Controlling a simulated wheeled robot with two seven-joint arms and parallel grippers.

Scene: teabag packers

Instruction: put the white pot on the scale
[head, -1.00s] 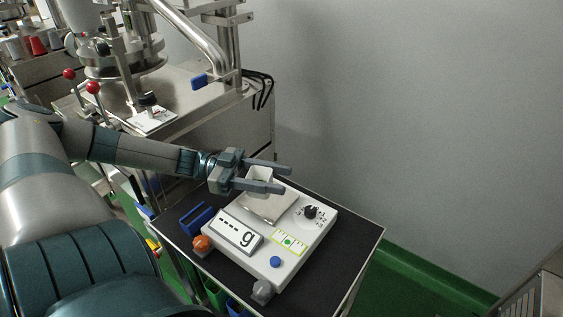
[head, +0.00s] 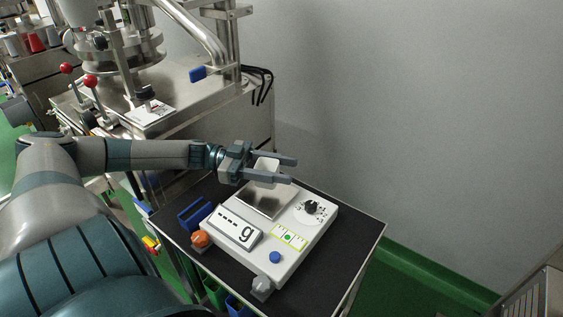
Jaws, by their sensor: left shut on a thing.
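The white pot (head: 266,166) is a small white cup between the two grey fingers of my left gripper (head: 278,169). The gripper is shut on it, and its lower part is partly hidden by the near finger. The scale (head: 290,224) is a white box with a square metal plate (head: 264,200), a display reading dashes and a "g", a black knob and a blue button. In the picture the pot is just above the plate's far edge; a gap shows between the near finger and the plate. My right gripper is not in view.
The scale stands on a black-topped table (head: 338,240). A blue holder (head: 194,214) and an orange knob (head: 200,239) are at its left. A steel machine (head: 190,90) stands behind on the left. A grey wall closes the back right.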

